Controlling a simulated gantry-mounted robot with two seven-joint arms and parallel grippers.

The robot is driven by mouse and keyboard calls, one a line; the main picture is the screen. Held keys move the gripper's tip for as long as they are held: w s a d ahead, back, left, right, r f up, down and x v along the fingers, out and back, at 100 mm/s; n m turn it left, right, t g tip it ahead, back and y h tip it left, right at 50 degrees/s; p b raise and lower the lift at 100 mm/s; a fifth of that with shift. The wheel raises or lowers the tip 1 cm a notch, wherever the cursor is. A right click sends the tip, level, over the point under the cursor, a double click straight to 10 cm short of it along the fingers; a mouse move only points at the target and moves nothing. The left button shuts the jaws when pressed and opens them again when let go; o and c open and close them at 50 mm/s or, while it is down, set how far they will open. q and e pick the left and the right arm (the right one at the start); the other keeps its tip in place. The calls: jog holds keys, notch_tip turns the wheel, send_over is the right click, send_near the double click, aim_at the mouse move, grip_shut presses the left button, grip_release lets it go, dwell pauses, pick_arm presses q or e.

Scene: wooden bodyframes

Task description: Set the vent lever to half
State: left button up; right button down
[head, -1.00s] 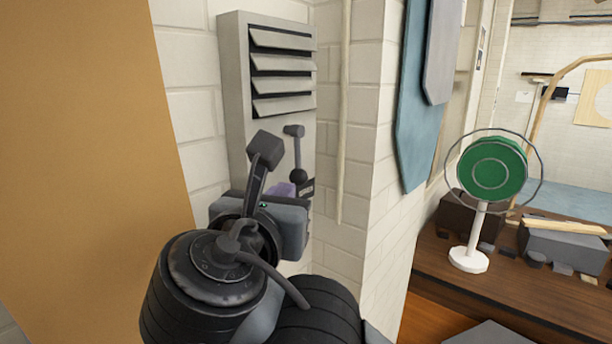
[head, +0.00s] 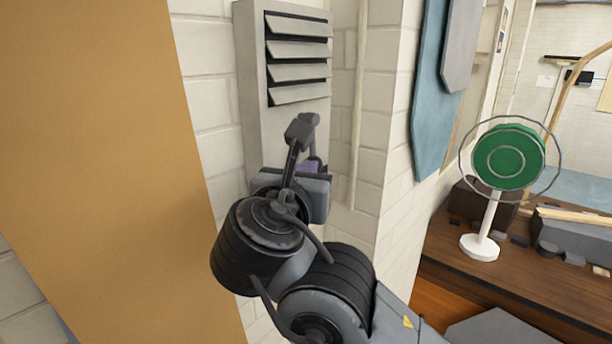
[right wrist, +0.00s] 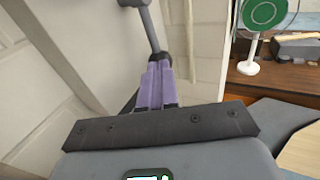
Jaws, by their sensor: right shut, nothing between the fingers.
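The vent (head: 298,60) is a pale grey wall box with several slats that stand partly tilted, dark gaps between them. In the right wrist view the lever (right wrist: 152,25) is a grey shaft running down from a thicker end at the top edge. My right gripper (right wrist: 160,66) has purple fingers, shut with nothing between them, overlapping the lower shaft; I cannot tell whether they touch it. My left gripper is not in view.
A tan panel (head: 100,150) fills the left of the head view. A thin pale pipe (head: 357,100) runs down the white brick wall right of the vent. A green round fan (head: 508,157) stands on a wooden bench (head: 435,250) at the right.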

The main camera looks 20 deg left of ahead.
pick_arm(q)
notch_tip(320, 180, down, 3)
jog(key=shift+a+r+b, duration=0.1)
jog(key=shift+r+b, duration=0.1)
jog(key=shift+b, duration=0.55)
